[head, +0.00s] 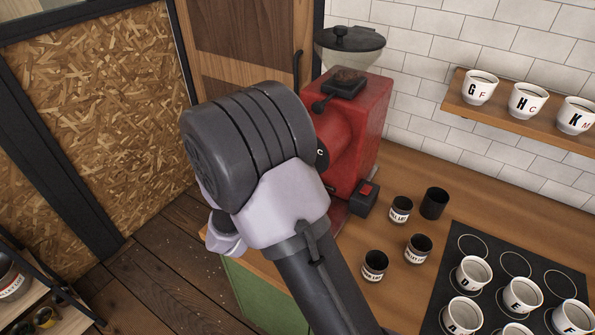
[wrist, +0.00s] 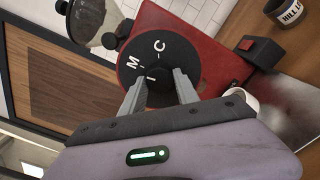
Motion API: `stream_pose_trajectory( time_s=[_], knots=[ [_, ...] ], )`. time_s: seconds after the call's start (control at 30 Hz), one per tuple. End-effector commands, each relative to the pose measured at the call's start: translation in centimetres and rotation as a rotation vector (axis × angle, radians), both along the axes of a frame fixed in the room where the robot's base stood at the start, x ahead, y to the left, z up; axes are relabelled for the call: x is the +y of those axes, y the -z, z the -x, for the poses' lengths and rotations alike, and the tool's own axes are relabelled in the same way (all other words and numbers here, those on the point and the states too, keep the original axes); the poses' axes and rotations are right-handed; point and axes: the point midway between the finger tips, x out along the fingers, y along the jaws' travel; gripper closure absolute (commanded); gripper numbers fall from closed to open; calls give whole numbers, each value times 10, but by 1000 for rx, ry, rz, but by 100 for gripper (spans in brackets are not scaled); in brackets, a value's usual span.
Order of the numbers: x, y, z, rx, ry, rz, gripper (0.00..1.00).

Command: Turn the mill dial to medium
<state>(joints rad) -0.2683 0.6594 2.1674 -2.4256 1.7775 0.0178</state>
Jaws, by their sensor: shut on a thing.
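The red mill (head: 352,130) stands on the counter with a clear hopper on top. Its black dial (wrist: 150,55) shows in the wrist view with white letters M and C, M at the left and C at the upper right. A short white mark shows near the lower middle of the dial. My gripper (wrist: 162,82) is at the lower part of the dial, its two grey fingers shut on the dial's knob. The knob is mostly hidden between the fingers. In the head view my arm covers most of the dial; only an edge with C shows.
Small black cups with labels (head: 400,210) stand on the wooden counter right of the mill. A black mat (head: 450,240) holds several white lettered cups. A shelf (head: 520,112) with white cups hangs on the tiled wall.

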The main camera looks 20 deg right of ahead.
Motion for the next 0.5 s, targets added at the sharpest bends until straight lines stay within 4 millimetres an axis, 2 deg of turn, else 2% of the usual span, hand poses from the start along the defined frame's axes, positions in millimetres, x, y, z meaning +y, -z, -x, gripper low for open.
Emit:
stream_pose_trajectory(
  time_s=[0.03,0.5],
  knots=[
    [0,4,0,-23,1,-14,100],
    [0,1,0,-142,1,-96,100]
  ],
)
